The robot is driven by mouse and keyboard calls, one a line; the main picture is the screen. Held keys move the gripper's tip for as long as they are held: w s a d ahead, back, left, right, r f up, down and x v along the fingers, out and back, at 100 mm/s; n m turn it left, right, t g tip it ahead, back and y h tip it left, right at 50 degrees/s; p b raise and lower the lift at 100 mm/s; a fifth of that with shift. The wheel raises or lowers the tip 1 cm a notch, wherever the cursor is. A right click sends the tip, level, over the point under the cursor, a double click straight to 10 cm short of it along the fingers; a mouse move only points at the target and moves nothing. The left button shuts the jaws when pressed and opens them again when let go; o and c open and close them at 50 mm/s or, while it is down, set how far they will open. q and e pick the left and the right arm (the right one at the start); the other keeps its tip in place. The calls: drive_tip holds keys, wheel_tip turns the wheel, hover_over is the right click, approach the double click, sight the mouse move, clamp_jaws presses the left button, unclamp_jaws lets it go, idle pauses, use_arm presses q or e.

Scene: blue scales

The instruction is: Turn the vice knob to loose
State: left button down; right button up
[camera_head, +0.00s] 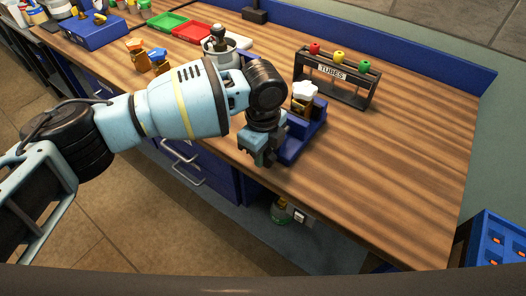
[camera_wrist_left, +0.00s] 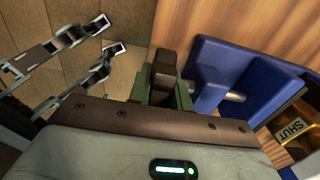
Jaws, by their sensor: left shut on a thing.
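The blue vice (camera_head: 306,135) stands at the front edge of the wooden bench, partly hidden by my left arm in the head view. It also shows in the wrist view (camera_wrist_left: 252,75), with a metal rod between its blue parts. My left gripper (camera_head: 259,157) is at the vice's front side, over the bench edge. In the wrist view its green fingers (camera_wrist_left: 166,88) are shut on a dark bar-like piece, the vice knob (camera_wrist_left: 166,66), in line with the rod. An amber block labelled SHUT (camera_wrist_left: 294,124) is at the vice. My right gripper is out of view.
A black tube rack (camera_head: 340,82) with red, yellow and green knobs stands behind the vice. Green (camera_head: 166,21) and red (camera_head: 192,31) trays and a blue box (camera_head: 95,31) lie farther left. The bench right of the vice is clear.

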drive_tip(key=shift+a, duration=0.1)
use_arm(q)
drive_tip(key=shift+g+h, duration=0.5)
drive_tip(key=shift+h, duration=0.2)
drive_tip(key=shift+a+f+g+h+b, duration=0.15)
drive_tip(key=shift+g+h+b, duration=0.15)
drive_tip(key=shift+g+h, duration=0.3)
drive_tip(key=g+h+b, duration=0.1)
drive_tip(key=h, duration=0.1)
drive_tip(key=shift+w+g+h, duration=0.1)
drive_tip(key=shift+g+h, duration=0.2)
drive_tip(key=shift+h, duration=0.1)
drive_tip(key=shift+g+h+b, duration=0.7)
drive_tip(key=shift+h+b, duration=0.2)
drive_tip(key=shift+b, duration=0.05)
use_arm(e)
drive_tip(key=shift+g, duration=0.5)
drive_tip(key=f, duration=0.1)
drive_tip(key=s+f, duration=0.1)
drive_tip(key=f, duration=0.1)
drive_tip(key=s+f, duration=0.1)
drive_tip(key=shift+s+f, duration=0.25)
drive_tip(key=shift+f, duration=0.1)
use_arm(q)
drive_tip(key=shift+r, duration=0.2)
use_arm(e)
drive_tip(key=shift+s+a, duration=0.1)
